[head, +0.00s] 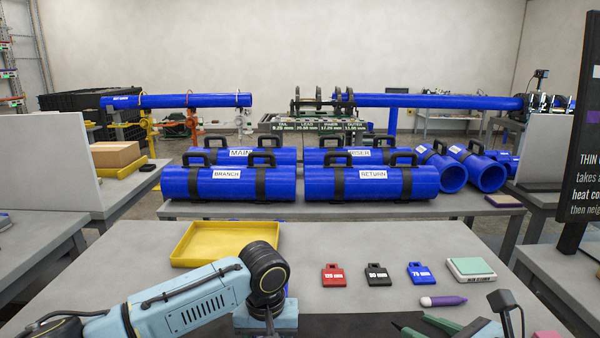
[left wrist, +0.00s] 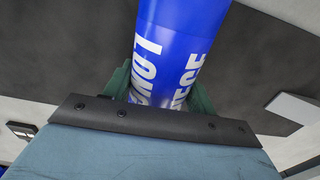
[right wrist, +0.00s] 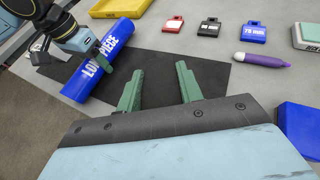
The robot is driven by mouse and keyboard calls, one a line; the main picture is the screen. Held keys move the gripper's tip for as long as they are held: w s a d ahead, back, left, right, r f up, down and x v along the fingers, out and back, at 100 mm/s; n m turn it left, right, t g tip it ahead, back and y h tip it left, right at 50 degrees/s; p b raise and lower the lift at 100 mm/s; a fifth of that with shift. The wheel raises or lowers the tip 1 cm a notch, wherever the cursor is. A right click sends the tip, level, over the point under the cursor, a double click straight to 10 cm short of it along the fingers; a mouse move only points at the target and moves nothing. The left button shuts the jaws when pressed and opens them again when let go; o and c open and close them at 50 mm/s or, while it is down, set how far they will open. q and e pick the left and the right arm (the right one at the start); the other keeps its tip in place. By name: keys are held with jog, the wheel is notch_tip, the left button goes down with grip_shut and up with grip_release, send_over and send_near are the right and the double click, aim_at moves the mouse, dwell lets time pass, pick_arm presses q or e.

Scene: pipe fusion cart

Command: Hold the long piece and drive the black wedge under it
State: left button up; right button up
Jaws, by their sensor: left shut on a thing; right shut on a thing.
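The long piece is a blue bar with white lettering in the left wrist view (left wrist: 180,30). It lies tilted on the black mat in the right wrist view (right wrist: 88,80). My left gripper (left wrist: 168,85) is shut on it, with one green finger on each side. My right gripper (right wrist: 158,88) has its green fingers over the mat, to the right of the long piece and apart from it. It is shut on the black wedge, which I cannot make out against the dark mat. In the head view, my right gripper (head: 426,327) shows at the bottom edge.
A yellow tray (head: 190,261) stands behind my left arm. The black mat (right wrist: 215,75) is clear beside the long piece.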

pick_arm(q)
jog(key=shift+s+f, duration=0.1)
jog(key=shift+f, duration=0.1)
dwell(0.3)
pick_arm(e)
jog(key=a+f+n+g+y, duration=0.1)
jog(key=a+n+g+y, duration=0.1)
jog(key=a+n+g, duration=0.1)
jog(key=w+a+f+n+g+y, duration=0.1)
jog(key=a+f+n+g+y, duration=0.1)
jog(key=a, duration=0.4)
jog(key=w+a+f+n+g+y, duration=0.1)
jog(key=a+f+n+g+y, duration=0.1)
jog(key=a+n+g, duration=0.2)
jog(key=shift+w+a+f+n+g+y, duration=0.15)
jog(key=shift+a+f+n+g+y, duration=0.15)
jog(key=shift+n+g, duration=0.35)
pick_arm(q)
jog(key=shift+s, duration=0.1)
pick_arm(e)
jog(key=shift+a+f+n+g, duration=0.1)
jog(key=shift+a+n+g, duration=0.3)
jog(key=shift+n+g, duration=0.45)
pick_arm(q)
jog(key=shift+f, duration=0.1)
pick_arm(e)
jog(key=shift+f, duration=2.85)
jog(key=shift+f, duration=0.2)
jog(key=shift+a, duration=2.2)
